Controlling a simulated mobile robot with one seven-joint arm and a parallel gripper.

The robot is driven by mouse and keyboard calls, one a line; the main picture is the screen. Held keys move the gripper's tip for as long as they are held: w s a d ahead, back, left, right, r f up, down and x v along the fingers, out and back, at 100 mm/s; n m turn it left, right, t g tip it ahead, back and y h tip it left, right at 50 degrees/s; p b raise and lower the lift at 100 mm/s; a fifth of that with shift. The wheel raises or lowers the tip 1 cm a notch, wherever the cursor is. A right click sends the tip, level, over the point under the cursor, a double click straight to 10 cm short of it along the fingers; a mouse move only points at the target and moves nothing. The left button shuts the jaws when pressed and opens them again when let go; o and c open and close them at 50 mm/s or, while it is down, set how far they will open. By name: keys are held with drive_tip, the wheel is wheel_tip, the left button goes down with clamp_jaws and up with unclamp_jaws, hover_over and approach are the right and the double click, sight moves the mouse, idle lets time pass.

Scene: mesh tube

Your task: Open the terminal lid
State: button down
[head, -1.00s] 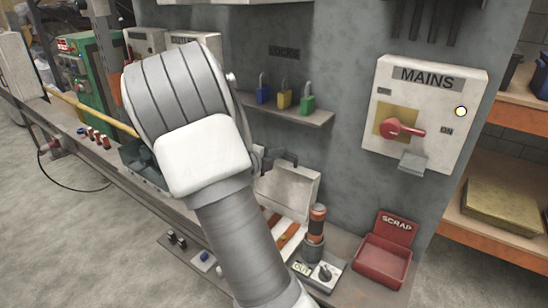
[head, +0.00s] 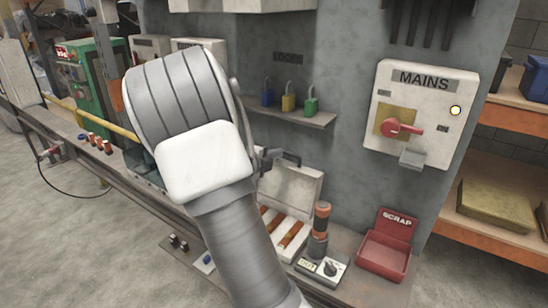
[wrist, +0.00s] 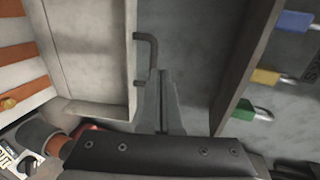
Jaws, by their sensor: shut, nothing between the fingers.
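The terminal lid (head: 292,188) is a pale grey-white panel standing raised at the back of its box, whose copper-coloured bars (head: 292,234) are exposed. In the wrist view the lid's inner side (wrist: 86,50) is at the left, with a dark bent handle (wrist: 150,52) at its edge. My gripper (wrist: 162,78) is shut and empty, its fingertips close beside the handle; whether they touch it I cannot tell. In the head view my arm hides most of the gripper; a dark part shows left of the handle (head: 287,156).
A lock shelf (head: 290,116) with blue, yellow and green padlocks is above the lid. An orange-black cylindrical tool (head: 320,228) and a small meter (head: 320,268) stand right of the box. A red scrap bin (head: 385,252) and the mains switch box (head: 420,115) are farther right.

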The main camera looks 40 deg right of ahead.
drive_tip(key=s+a+r+n+t+y, duration=0.15)
drive_tip(key=a+r+n+y, duration=0.35)
drive_tip(key=a, duration=0.5)
drive_tip(key=s+a+r+n+t+y, duration=0.1)
drive_tip(key=a+r+n+t+y, duration=0.25)
drive_tip(key=a+n, duration=0.45)
drive_tip(key=s+a+r+n+t+y, duration=0.15)
drive_tip(key=a+r+n+y, duration=0.3)
drive_tip(key=a, duration=0.65)
drive_tip(key=s+a+f+n+g+y, duration=0.25)
drive_tip(key=s+a+n, duration=0.25)
drive_tip(key=s+n, duration=0.45)
drive_tip(key=s+d+f+n+g+h, duration=0.1)
drive_tip(key=s+n, duration=0.4)
drive_tip(key=s, duration=0.7)
drive_tip(key=shift+s+d+f+g, duration=0.2)
drive_tip(key=shift+d+f+g, duration=0.55)
drive_tip(key=shift+g, duration=0.35)
